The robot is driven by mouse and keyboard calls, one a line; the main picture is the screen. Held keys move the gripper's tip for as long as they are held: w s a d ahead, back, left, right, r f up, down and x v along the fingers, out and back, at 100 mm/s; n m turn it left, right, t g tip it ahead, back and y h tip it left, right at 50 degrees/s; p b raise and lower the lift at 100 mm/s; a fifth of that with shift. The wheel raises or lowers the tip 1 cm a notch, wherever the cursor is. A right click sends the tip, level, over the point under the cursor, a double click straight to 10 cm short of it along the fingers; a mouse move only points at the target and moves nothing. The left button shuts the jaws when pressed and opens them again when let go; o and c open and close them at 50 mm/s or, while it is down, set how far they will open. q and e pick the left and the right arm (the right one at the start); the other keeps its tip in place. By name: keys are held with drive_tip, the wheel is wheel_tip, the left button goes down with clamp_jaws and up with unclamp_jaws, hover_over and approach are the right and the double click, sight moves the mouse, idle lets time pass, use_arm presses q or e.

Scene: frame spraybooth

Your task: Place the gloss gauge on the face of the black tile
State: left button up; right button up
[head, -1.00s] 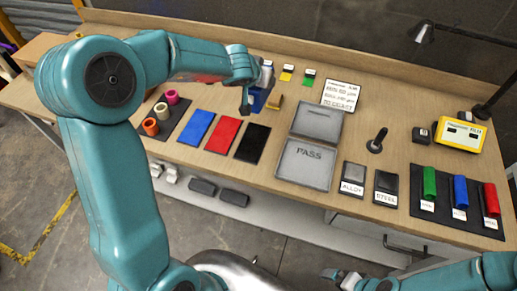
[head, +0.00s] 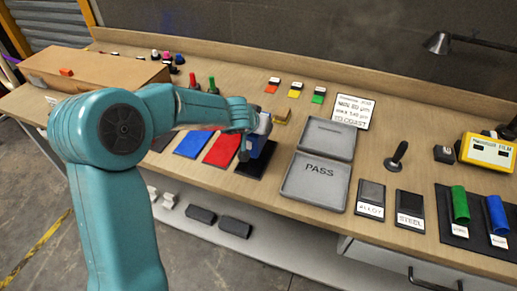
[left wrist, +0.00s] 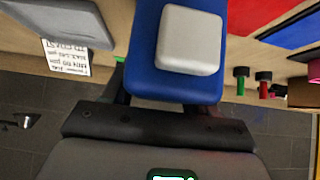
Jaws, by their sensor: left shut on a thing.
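The black tile (head: 257,167) lies flat on the bench, right of the red tile (head: 222,148) and the blue tile (head: 193,143). My left gripper (head: 246,148) is shut on the gloss gauge (head: 264,124), a blue body with a pale block. In the head view the gauge overlaps the tile's far part; I cannot tell whether it touches. In the left wrist view the gauge (left wrist: 145,78) fills the upper middle, its pale block towards the camera, and hides what is beneath. My right gripper is out of view.
The grey PASS tray (head: 313,181) stands right of the black tile. A dark upright handle (head: 397,155) and the ALLOY (head: 370,197) and STEEL (head: 410,209) blocks are further right.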

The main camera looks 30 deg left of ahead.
use_arm(q)
drive_tip(key=shift+s+f+b, duration=0.15)
drive_tip(key=shift+f+b, duration=0.2)
drive_tip(key=shift+f, duration=0.1)
wheel_tip(320, 180, down, 4)
drive_tip(key=b, duration=0.3)
drive_tip(key=shift+r, duration=0.3)
drive_tip(key=shift+f, duration=0.15)
drive_tip(key=o, duration=1.3)
drive_tip(key=shift+f, duration=0.1)
drive_tip(key=shift+c, duration=0.2)
